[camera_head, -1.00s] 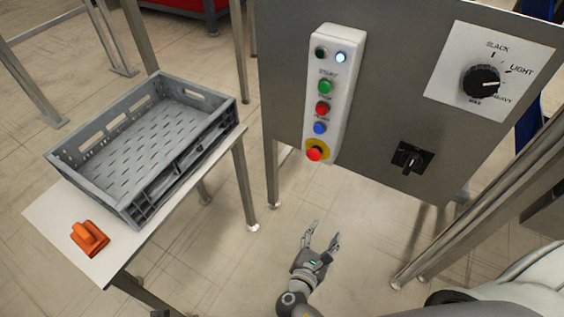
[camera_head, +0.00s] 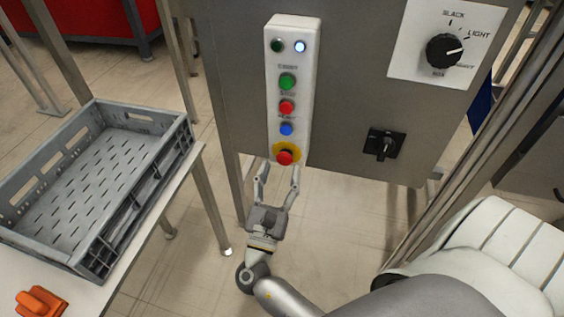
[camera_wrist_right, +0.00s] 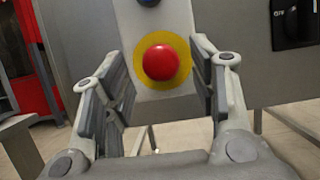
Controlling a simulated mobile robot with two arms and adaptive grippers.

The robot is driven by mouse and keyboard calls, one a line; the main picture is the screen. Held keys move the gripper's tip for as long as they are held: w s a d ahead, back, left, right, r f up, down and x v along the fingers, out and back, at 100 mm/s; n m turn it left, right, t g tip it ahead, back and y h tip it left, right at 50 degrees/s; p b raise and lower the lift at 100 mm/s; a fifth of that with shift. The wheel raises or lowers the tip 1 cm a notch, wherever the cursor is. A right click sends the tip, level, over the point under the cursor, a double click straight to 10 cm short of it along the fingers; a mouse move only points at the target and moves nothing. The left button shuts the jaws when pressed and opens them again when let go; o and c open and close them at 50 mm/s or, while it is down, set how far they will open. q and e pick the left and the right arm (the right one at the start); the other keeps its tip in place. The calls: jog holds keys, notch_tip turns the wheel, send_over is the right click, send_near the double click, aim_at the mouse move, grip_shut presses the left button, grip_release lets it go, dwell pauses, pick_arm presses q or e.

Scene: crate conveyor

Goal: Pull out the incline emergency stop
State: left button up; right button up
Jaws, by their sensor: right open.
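The emergency stop is a red mushroom button (camera_head: 285,158) on a yellow ring, at the bottom of a white control box (camera_head: 291,60) on the grey panel. My right gripper (camera_head: 279,168) is open just below the button, with its fingers pointing up at it. In the right wrist view the red button (camera_wrist_right: 161,62) appears between the two spread fingers (camera_wrist_right: 165,80). The fingers look clear of it, and nothing is held. Whether the button is pushed in or out I cannot tell. My left gripper is not in view.
Above the stop are blue (camera_head: 286,128), red (camera_head: 287,107) and green (camera_head: 287,81) buttons. A black rotary switch (camera_head: 383,144) and a dial (camera_head: 444,50) are to the right. A grey crate (camera_head: 88,247) and an orange object (camera_head: 40,302) rest on a table at left.

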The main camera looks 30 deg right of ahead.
aim_at(283, 162)
jog(key=shift+x, duration=1.5)
jog(key=shift+c, duration=0.2)
